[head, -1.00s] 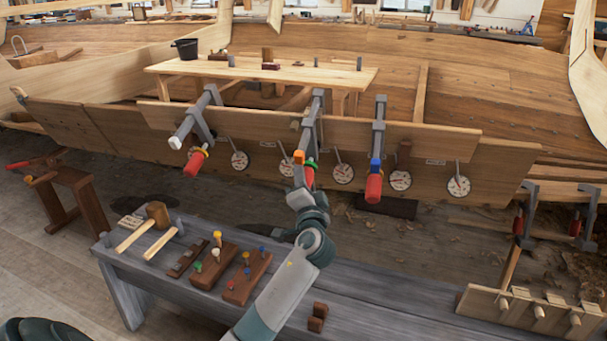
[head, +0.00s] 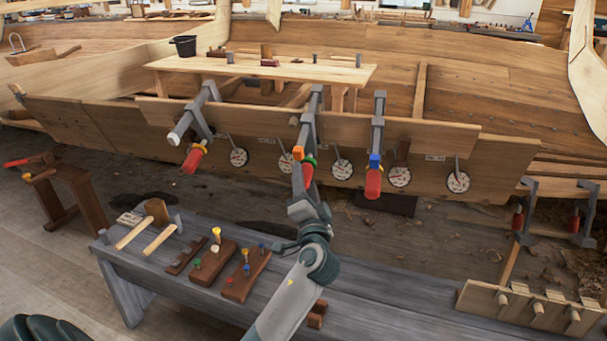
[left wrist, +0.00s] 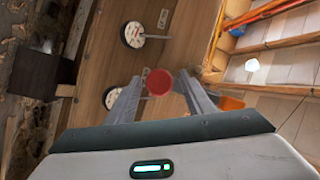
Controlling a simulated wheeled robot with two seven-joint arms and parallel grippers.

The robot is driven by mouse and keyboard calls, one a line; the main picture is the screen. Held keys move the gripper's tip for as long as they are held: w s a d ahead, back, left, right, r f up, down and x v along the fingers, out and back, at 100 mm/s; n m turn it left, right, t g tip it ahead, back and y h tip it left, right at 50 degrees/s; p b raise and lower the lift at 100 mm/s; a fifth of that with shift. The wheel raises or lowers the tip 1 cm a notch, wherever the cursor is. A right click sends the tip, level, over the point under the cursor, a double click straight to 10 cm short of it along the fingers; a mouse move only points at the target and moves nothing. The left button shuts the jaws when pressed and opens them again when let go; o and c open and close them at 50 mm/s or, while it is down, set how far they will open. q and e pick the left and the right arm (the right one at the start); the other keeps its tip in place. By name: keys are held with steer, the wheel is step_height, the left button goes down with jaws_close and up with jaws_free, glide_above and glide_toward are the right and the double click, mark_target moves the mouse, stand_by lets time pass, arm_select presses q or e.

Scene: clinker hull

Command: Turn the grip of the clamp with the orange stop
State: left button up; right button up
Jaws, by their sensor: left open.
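The clamp with the orange stop (head: 299,151) is the middle one of three on the hull plank. A green ring and a red grip (head: 308,174) sit just beside and below the orange stop. My left gripper (head: 303,187) is open, just in front of this grip. In the left wrist view, the grip's round red end (left wrist: 158,82) appears between the two open fingertips (left wrist: 159,77), not pinched. Whether the fingertips reach past its end is hard to tell. The orange stop shows there partly behind the right finger (left wrist: 230,103). My right gripper is not in view.
A clamp with a yellow ring (head: 199,147) stands to the left, one with a blue stop (head: 375,161) to the right. Several dial gauges (head: 343,169) hang along the plank. A grey bench (head: 390,300) with mallets (head: 156,212) and peg blocks stands below the arm.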

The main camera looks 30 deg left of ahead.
arm_select(q)
steer(key=b+v, duration=0.1)
steer(key=v, duration=1.1)
steer(key=shift+s+d, duration=0.15)
steer(key=shift+s, duration=0.05)
arm_select(e)
steer(key=shift+w+a+r+t, duration=0.2)
steer(key=shift+a+r+t, duration=0.2)
steer(key=shift+a+r, duration=0.35)
steer(key=shift+d, duration=0.2)
arm_select(q)
steer(key=s+r+n+h+p, duration=0.2)
steer(key=s+n+h+p, duration=0.2)
steer(key=p, duration=0.6)
steer(key=shift+s+a+n+t+h+p, duration=0.35)
steer(key=shift+s+n, duration=0.45)
steer(key=shift+s, duration=0.15)
arm_select(e)
step_height(320, 180, down, 17)
steer(key=t, duration=0.1)
steer(key=shift+w+a+f+y, duration=0.15)
steer(key=shift+a+f+y, duration=0.05)
steer(key=shift+a+y, duration=0.1)
arm_select(q)
steer(key=shift+w, duration=0.1)
